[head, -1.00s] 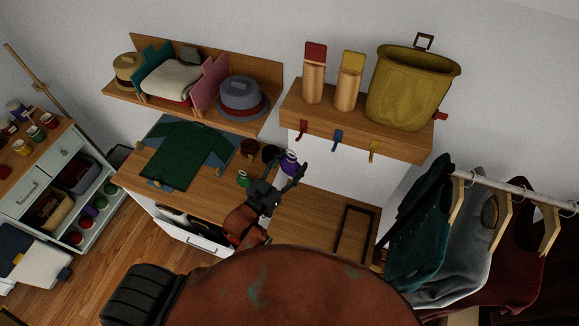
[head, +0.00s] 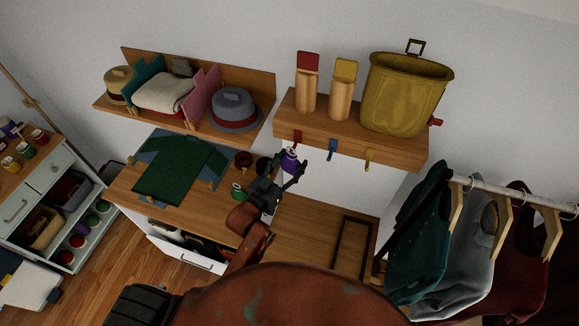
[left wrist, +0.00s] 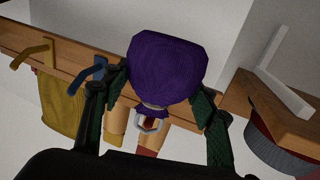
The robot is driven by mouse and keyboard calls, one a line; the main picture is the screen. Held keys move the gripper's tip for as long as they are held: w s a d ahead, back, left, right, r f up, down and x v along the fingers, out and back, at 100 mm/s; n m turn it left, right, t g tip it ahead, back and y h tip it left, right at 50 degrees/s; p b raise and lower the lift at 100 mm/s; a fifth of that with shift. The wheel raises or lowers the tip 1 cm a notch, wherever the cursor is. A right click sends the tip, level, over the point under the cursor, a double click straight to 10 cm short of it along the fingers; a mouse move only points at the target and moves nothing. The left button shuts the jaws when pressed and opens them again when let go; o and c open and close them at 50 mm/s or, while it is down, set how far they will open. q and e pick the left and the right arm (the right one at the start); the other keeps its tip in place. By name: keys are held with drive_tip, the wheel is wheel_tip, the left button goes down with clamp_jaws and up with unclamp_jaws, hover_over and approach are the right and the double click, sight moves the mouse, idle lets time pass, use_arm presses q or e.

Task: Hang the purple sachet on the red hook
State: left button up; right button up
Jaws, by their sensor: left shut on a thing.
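The purple sachet (head: 290,160) is held in my left gripper (head: 287,172), just below the wooden shelf's front. The red hook (head: 298,136) is at the left end of the row of hooks on that front, slightly above the sachet. In the left wrist view the sachet (left wrist: 165,65) sits between the two green-padded fingers (left wrist: 160,97), with its light metal ring (left wrist: 150,124) toward the shelf. The sachet and ring cover much of the hook area there, so I cannot tell whether ring and hook touch. My right gripper is not in view.
A blue hook (head: 332,149) and a yellow hook (head: 369,160) hang right of the red one. Bottles and a yellow-green bucket (head: 405,95) stand on the shelf (head: 350,135). A grey hat (head: 234,108) is on the left shelf. Hanging clothes (head: 420,240) stand at right.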

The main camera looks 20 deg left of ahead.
use_arm(q)
drive_tip(key=shift+w+f+b, duration=0.2)
drive_tip(key=shift+w+b, duration=0.4)
drive_tip(key=shift+w, duration=0.65)
drive_tip(key=shift+w+f, duration=0.65)
drive_tip(key=shift+f, duration=0.15)
drive_tip(key=shift+d+f, duration=0.1)
drive_tip(key=o, duration=1.2)
drive_tip(key=shift+o, duration=0.2)
